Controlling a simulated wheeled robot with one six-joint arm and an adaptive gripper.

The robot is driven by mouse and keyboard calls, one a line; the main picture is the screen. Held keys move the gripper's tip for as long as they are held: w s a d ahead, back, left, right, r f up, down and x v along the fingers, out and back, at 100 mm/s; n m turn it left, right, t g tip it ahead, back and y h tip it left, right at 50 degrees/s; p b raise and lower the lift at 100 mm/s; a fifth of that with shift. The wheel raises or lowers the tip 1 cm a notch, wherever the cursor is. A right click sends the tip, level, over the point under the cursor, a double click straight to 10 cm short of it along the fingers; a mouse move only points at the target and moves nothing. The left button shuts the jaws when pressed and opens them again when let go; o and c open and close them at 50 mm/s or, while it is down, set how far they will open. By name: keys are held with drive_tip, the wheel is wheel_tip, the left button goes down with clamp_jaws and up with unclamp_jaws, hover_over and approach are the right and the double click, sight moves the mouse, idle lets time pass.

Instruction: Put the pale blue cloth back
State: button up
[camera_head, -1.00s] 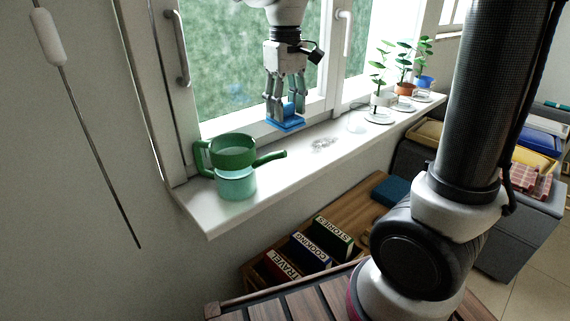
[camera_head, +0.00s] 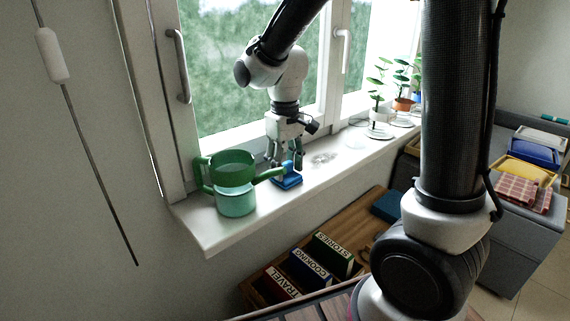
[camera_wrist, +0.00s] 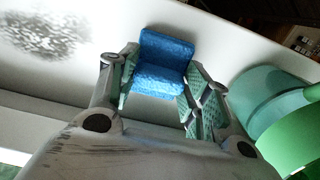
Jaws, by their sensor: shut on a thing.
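My gripper (camera_head: 285,165) is shut on a folded blue cloth (camera_head: 288,181), just right of the watering can's spout. The cloth looks bright blue rather than pale, and in the wrist view it (camera_wrist: 162,62) is bent into an L shape between the fingers (camera_wrist: 160,85). It is at the white windowsill (camera_head: 225,232), low over it or touching it; I cannot tell which. A grey speckled patch (camera_head: 323,158) lies on the sill to the right of the cloth, and also shows in the wrist view (camera_wrist: 45,35).
A green watering can (camera_head: 235,185) stands close left of my gripper. Potted plants (camera_head: 378,112) on saucers and a clear dish (camera_head: 357,124) stand farther right. Below are a wooden bench (camera_head: 345,222) with a crate of books (camera_head: 312,266), a dark blue item (camera_head: 388,206) and a grey cabinet (camera_head: 497,235) with trays.

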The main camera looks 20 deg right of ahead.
sight(285, 163)
drive_tip(key=o, duration=0.9)
wheel_tip(285, 163, up, 12)
drive_tip(key=s+d+m+t, duration=0.1)
drive_tip(key=s+d, duration=0.4)
drive_tip(key=s, duration=0.1)
drive_tip(key=s+d+m+t, duration=0.2)
drive_tip(key=s+d, duration=0.3)
drive_tip(key=s, duration=0.1)
drive_tip(key=s+d+m+t, duration=0.1)
drive_tip(key=s+d, duration=0.3)
drive_tip(key=s, duration=0.2)
drive_tip(key=shift+d+m, duration=0.3)
drive_tip(key=shift+d, duration=0.1)
